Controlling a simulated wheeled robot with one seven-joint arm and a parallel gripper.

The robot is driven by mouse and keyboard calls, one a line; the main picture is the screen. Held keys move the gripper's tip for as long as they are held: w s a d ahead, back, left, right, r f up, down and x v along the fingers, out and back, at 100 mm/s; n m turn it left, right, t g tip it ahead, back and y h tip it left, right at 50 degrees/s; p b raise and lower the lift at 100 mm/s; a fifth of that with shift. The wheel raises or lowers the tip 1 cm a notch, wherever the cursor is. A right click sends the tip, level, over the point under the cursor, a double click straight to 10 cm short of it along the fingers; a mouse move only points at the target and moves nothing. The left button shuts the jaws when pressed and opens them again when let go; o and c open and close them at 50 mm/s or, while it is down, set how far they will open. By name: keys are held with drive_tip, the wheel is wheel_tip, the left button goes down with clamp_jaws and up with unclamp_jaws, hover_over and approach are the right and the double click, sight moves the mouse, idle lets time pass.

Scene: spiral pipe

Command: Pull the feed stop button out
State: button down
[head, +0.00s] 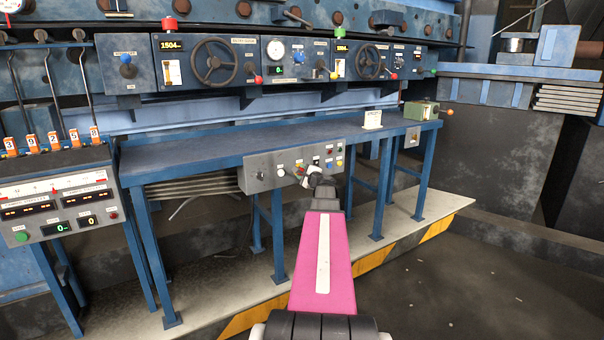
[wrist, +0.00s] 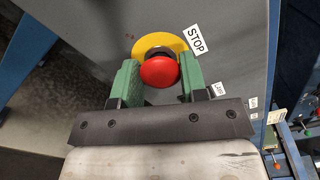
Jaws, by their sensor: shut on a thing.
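The feed stop button (wrist: 159,71) is a red mushroom head in front of a yellow ring (wrist: 158,41), with a white STOP label (wrist: 196,38) beside it in the wrist view. My gripper (wrist: 160,78) has its two green fingers on either side of the red head and is shut on it. In the head view, my gripper (head: 304,178) is at the grey control panel (head: 262,178) on the front of the blue bench. There the gripper and arm largely hide the button. I cannot tell how far out the button sits.
Several small coloured buttons and knobs (head: 328,162) sit on the same panel, right of my gripper. The long blue bench (head: 250,140) is mostly clear above it, with a green box (head: 421,111) at its right end. A counter console (head: 65,200) stands at the left.

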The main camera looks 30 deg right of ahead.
drive_tip(key=c, duration=0.7)
unclamp_jaws()
drive_tip(key=shift+s, duration=0.1)
drive_tip(key=shift+o, duration=0.2)
drive_tip(key=s, duration=1)
drive_tip(key=shift+s, duration=0.4)
drive_tip(key=w+a+f+n+g+y, duration=0.1)
drive_tip(key=a+f+n+g+y, duration=0.4)
drive_tip(key=a, duration=0.9)
drive_tip(key=a+f+n+g+y, duration=0.1)
drive_tip(key=a+f+n+g, duration=0.4)
drive_tip(key=a+f, duration=0.6)
drive_tip(key=s+a+f+n+g+h, duration=0.3)
drive_tip(key=s+a+f+n+g, duration=0.1)
drive_tip(key=a, duration=0.5)
drive_tip(key=s+a+f+n+g+h, duration=0.3)
drive_tip(key=s+a+f+n, duration=0.3)
drive_tip(key=s+a+n, duration=0.2)
drive_tip(key=shift+s+a+g, duration=0.5)
drive_tip(key=shift+s+a, duration=0.6)
drive_tip(key=shift+s, duration=0.05)
